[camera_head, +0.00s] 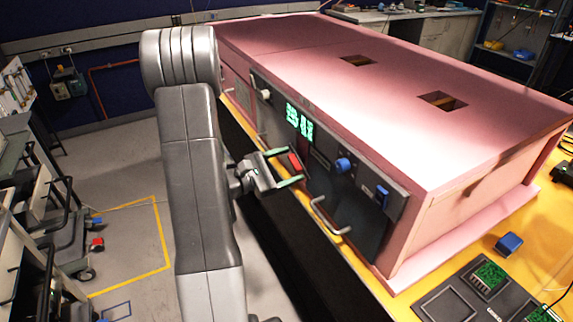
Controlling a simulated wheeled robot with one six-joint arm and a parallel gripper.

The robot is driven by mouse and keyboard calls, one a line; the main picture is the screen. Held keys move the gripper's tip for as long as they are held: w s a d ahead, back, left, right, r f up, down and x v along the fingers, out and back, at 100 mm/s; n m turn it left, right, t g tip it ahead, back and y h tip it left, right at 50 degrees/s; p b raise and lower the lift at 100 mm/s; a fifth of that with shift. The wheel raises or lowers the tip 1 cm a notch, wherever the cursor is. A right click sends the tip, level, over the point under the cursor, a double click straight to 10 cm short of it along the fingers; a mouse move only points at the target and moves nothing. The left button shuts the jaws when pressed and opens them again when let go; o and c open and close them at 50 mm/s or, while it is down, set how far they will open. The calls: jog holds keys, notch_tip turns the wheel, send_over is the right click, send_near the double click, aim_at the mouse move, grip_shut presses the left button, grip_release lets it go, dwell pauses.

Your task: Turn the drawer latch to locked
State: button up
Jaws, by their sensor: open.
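The front panel (325,185) of the pink foam enclosure carries several controls. A red piece (295,162) shows between the fingertips of my gripper (293,164). My gripper is open, with green-tipped fingers pointing right toward the panel. I cannot tell whether it touches the red piece. A round blue knob (343,165) sits to the right, and a blue rocker-like part (382,195) is further right. A metal handle (330,217) is below on the panel. Which of these parts is the drawer latch is not clear from this view.
The pink enclosure (400,75) has two square openings on top and stands on a yellow bench (535,230). A green display (299,122) and white knob (265,94) are on its front. A blue block (508,244) and dark tray (450,303) lie at right.

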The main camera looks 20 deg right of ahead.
jog(key=c, duration=1)
jog(key=shift+n, duration=2.5)
jog(key=o, duration=1)
jog(key=s+a+b, duration=0.1)
jog(key=a+b, duration=0.1)
jog(key=a, duration=1.1)
jog(key=shift+a, duration=0.35)
jog(key=shift+d, duration=0.1)
jog(key=shift+w+d+p, duration=0.15)
jog(key=shift+d+p, duration=0.2)
jog(key=shift+d, duration=1.9)
jog(key=shift+w+d+p, duration=0.2)
jog(key=shift+d+p, duration=0.1)
jog(key=shift+d, duration=1.95)
jog(key=shift+w+d+p, duration=0.15)
jog(key=shift+d+p, duration=0.2)
jog(key=shift+d, duration=1.9)
